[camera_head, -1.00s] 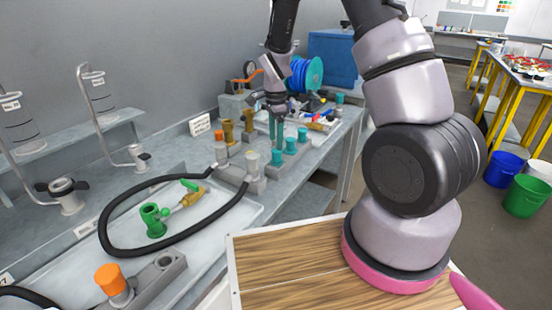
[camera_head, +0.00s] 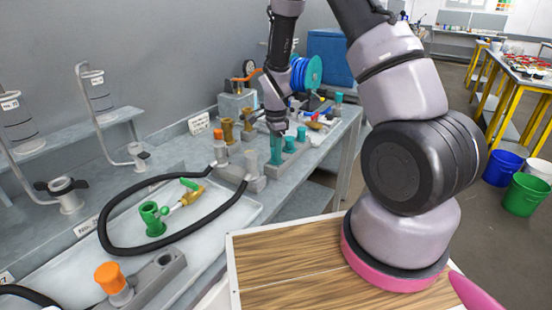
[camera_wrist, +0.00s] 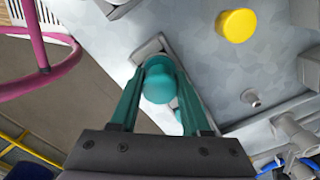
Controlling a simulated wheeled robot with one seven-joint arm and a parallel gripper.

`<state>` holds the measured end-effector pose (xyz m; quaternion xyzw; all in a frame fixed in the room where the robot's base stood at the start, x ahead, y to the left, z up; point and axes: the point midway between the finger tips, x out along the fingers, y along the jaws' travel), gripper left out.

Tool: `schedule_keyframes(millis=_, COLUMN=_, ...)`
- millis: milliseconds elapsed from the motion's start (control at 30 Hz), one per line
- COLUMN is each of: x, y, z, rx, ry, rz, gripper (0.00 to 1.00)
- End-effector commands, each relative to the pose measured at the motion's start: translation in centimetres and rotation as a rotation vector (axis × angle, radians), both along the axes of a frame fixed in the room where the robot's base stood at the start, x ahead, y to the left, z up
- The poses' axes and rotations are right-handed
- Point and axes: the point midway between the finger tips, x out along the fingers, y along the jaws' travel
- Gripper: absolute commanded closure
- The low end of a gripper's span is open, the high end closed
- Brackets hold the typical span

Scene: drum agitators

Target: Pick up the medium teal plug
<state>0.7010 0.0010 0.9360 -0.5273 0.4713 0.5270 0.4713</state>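Three teal plugs stand in a row on a grey block on the bench. In the head view the middle plug (camera_head: 290,144) and the far plug (camera_head: 301,133) are clear, but the near one is largely hidden by my gripper (camera_head: 276,148). I cannot tell for sure which is the medium one. My gripper has teal fingers and points down at the near plug. In the wrist view a round-topped teal plug (camera_wrist: 158,84) lies between the fingers of my gripper (camera_wrist: 161,80). The fingers look open on either side of it; contact is not clear.
Left of the plugs is a grey block with pale plugs (camera_head: 251,160) and a black hose (camera_head: 110,225). Brass fittings (camera_head: 227,130) stand behind. An orange-capped block (camera_head: 109,277) is at the front. A yellow disc (camera_wrist: 236,25) shows in the wrist view.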

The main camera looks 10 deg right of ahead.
Motion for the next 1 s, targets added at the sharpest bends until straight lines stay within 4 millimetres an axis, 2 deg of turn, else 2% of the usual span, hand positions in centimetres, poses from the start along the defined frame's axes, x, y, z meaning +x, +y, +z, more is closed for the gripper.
schedule_keyframes(millis=267, x=0.1, y=0.0, z=0.3, rx=0.0, ry=-0.002, rz=0.001, gripper=1.0)
schedule_keyframes(millis=367, x=0.1, y=0.0, z=1.5, rx=0.0, ry=-0.003, rz=0.001, gripper=1.0)
schedule_keyframes(millis=700, x=0.0, y=0.1, z=8.0, rx=0.001, ry=-0.003, rz=0.0, gripper=1.0)
schedule_keyframes(millis=833, x=0.1, y=0.0, z=9.5, rx=0.0, ry=-0.002, rz=0.001, gripper=1.0)
schedule_keyframes(millis=1000, x=0.0, y=0.0, z=10.1, rx=0.0, ry=0.0, rz=0.0, gripper=1.0)
